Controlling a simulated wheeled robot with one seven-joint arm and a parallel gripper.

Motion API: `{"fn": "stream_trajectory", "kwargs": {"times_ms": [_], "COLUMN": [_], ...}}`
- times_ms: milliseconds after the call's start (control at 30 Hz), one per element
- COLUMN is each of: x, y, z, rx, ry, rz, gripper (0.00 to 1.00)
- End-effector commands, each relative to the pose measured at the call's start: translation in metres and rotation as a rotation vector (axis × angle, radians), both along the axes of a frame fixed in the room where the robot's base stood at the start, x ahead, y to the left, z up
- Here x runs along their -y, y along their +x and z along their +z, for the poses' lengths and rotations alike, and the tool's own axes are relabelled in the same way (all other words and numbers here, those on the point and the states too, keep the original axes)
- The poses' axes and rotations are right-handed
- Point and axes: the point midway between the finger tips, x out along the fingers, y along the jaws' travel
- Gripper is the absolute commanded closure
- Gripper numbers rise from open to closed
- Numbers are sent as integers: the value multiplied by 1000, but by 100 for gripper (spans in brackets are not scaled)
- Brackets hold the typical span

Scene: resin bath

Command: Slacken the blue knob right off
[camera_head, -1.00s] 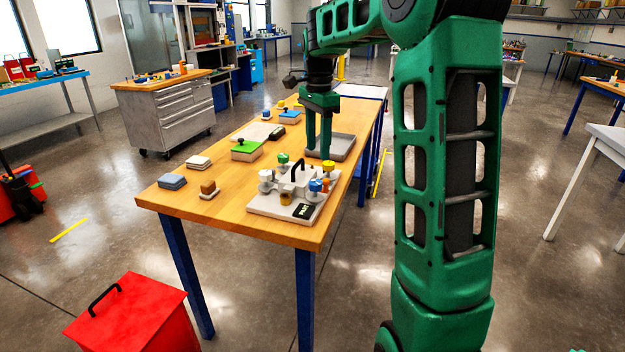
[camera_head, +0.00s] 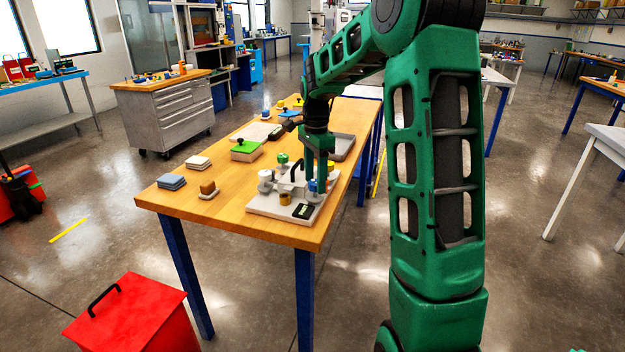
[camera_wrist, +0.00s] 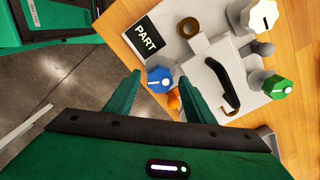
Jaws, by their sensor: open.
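The blue knob (camera_head: 313,187) stands at the front right of the white fixture plate (camera_head: 262,207), partly covered by my gripper. In the wrist view the blue knob (camera_wrist: 160,80), with a white mark on its top, shows between my fingertips. My gripper (camera_wrist: 159,84) is open, with one finger on either side of the knob in that picture. In the head view my gripper (camera_head: 315,186) points down over the knob. I cannot tell whether the fingers touch it.
A black handle (camera_wrist: 224,85) stands beside the knob on a white cover. A white knob (camera_wrist: 262,14), a green knob (camera_wrist: 278,87), an orange piece (camera_wrist: 173,102) and a PART label (camera_wrist: 146,37) are close by. A grey tray (camera_head: 342,147) lies behind.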

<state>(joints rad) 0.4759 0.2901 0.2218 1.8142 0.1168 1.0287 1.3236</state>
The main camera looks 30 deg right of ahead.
Motion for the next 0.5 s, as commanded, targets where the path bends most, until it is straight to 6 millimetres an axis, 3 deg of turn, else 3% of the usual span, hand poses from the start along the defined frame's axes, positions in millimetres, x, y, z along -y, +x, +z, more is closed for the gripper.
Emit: {"fn": "stream_trajectory", "kwargs": {"times_ms": [233,400,500], "x": [0,0,-2], "y": [0,0,0], "z": [-1,0,0], "rx": [0,0,0], "ry": [0,0,0], "rz": [0,0,0], "gripper": [51,92,92]}}
